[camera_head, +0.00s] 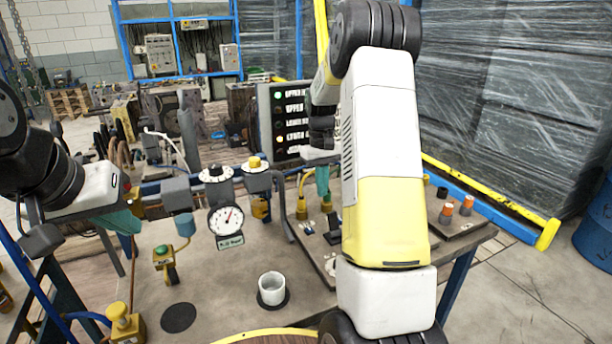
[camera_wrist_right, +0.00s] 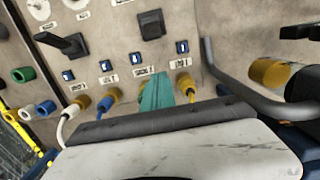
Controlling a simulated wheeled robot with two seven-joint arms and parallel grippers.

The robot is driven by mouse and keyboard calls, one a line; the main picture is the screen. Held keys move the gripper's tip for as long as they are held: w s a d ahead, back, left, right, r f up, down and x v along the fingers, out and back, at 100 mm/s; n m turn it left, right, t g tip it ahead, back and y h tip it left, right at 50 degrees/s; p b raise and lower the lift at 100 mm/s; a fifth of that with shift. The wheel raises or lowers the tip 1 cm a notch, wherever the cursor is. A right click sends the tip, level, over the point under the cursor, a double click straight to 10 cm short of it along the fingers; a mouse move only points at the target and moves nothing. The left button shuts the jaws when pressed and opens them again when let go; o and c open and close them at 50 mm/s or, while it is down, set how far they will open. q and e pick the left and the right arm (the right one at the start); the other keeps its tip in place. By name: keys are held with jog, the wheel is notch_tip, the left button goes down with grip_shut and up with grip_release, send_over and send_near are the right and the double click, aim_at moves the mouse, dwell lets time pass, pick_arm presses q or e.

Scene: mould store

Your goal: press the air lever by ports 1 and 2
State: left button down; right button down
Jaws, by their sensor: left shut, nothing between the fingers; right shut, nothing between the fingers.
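The air panel (camera_head: 316,246) lies on the bench, partly hidden behind my right arm. In the right wrist view the panel shows a black lever (camera_wrist_right: 66,43) at left and another black lever (camera_wrist_right: 151,25) at upper middle. Several blue tags with small labels sit by a row of ports with yellow and blue plugs; I cannot read the port numbers. My right gripper (camera_head: 323,181) is shut and empty; its teal fingertips (camera_wrist_right: 157,92) are over the port row, below the second lever and apart from it. My left gripper (camera_head: 126,221) is shut and empty at the left, above the bench.
A white cup (camera_head: 271,289) stands near the front, beside a dark round pad (camera_head: 178,318). A green-button box (camera_head: 163,255) is at left. A black display board (camera_head: 291,118) stands behind. Orange-topped pegs (camera_head: 447,212) are at right.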

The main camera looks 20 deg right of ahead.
aim_at(334, 225)
jog(key=f, duration=0.4)
jog(key=shift+s+d+f, duration=0.1)
jog(key=shift+s+f, duration=0.3)
jog(key=shift+s+d+r, duration=0.1)
jog(key=shift+s+r, duration=0.2)
jog(key=shift+s, duration=0.3)
jog(key=shift+s+d+r, duration=0.1)
jog(key=shift+s+r, duration=0.2)
jog(key=shift+s, duration=0.25)
jog(key=shift+s+r, duration=0.15)
jog(key=shift+s, duration=0.35)
